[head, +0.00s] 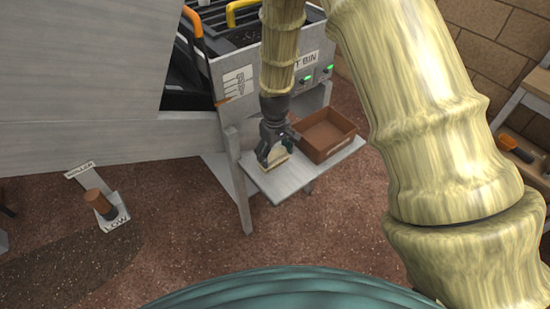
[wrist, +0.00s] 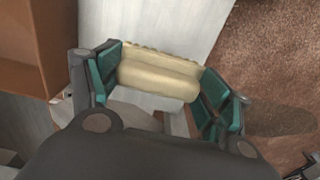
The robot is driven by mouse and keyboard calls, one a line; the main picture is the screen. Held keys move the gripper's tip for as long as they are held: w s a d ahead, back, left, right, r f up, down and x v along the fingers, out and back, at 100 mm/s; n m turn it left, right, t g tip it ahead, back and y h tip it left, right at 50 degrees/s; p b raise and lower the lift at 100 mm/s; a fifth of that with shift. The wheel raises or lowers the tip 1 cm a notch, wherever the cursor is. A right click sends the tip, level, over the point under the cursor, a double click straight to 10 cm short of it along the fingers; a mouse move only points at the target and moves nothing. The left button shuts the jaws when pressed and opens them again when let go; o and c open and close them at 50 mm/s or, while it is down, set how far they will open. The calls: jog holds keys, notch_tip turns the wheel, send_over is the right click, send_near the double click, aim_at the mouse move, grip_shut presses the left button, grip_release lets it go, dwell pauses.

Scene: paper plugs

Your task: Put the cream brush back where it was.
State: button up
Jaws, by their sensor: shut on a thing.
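The cream brush (wrist: 158,76) lies between the teal finger pads of my gripper (wrist: 160,90) in the wrist view, with a pad against each end. In the head view my gripper (head: 274,148) points down at the small grey shelf, and a part of the cream brush (head: 276,158) shows below the fingers. The brush is at or just above the shelf top; I cannot tell if it touches. Its underside is hidden.
A brown open box (head: 327,134) stands on the grey shelf (head: 290,184), right of my gripper. Behind it is a grey bin with a label (head: 240,84). A brown cylinder (head: 100,204) stands on a LOW-marked plate at the left. The shelf front is clear.

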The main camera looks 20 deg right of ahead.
aim_at(275, 159)
jog(key=shift+f+p, duration=0.4)
jog(key=shift+f, duration=1.35)
jog(key=o, duration=0.9)
jog(key=shift+f, duration=0.1)
jog(key=shift+r+b, duration=0.8)
jog(key=shift+r, duration=5.3)
